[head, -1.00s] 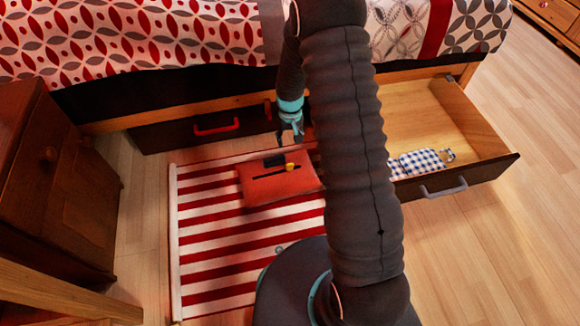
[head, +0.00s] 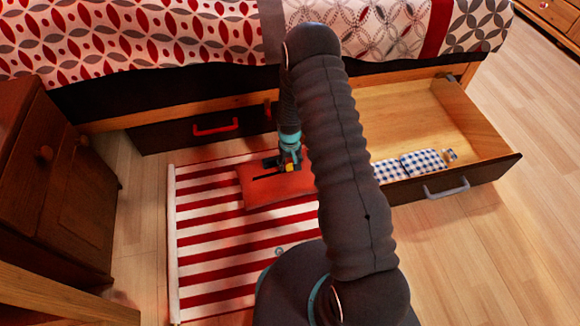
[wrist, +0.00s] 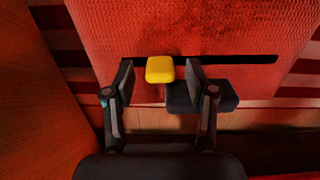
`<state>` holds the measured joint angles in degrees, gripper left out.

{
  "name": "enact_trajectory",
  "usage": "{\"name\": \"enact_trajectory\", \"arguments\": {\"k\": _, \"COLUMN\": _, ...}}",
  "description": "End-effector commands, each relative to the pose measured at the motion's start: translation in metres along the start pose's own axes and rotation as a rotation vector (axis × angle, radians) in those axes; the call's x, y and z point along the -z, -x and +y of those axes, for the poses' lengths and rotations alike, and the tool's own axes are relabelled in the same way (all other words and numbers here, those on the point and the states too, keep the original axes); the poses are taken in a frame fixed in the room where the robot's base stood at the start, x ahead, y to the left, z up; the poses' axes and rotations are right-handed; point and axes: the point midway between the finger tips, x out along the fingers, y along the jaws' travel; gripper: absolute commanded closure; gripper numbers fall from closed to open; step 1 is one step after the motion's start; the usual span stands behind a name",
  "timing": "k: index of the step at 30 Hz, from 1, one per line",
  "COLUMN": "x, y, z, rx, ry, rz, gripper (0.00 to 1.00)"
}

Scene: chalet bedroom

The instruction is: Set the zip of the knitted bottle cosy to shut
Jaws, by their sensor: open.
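The knitted bottle cosy (head: 270,192) is a flat orange-red piece lying on a striped rug; it fills the upper part of the wrist view (wrist: 220,30). A yellow zip pull (wrist: 160,69) stands at one end of a straight black zip track (wrist: 235,59), which runs to the right from it in the wrist view. The pull also shows in the head view (head: 289,168), at the track's right end. A dark block (wrist: 215,97) sits beside the track. My gripper (wrist: 159,82) is open, with its fingers on either side of the pull and small gaps visible.
The striped rug (head: 215,268) lies flat under the cosy. An open drawer (head: 440,120) with blue-checked cloths (head: 424,162) stands to the right. The bed's shut drawer (head: 165,138) is behind, and a dark cabinet (head: 60,190) is at left.

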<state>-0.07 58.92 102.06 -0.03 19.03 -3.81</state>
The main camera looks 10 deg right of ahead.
Motion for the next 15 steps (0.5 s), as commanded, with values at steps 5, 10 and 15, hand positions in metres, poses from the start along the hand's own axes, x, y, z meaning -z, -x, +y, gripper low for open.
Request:
{"name": "enact_trajectory", "arguments": {"k": 5, "x": 0.0002, "y": -0.0118, "z": 0.0, "rx": 0.0, "ry": 0.0, "rz": 0.0, "gripper": 0.44}}
{"name": "enact_trajectory", "arguments": {"k": 10, "x": 0.0003, "y": -0.0135, "z": 0.0, "rx": 0.0, "ry": 0.0, "rz": 0.001, "gripper": 0.44}}
{"name": "enact_trajectory", "arguments": {"k": 15, "x": 0.0002, "y": -0.0134, "z": 0.0, "rx": 0.0, "ry": 0.0, "rz": 0.001, "gripper": 0.51}}
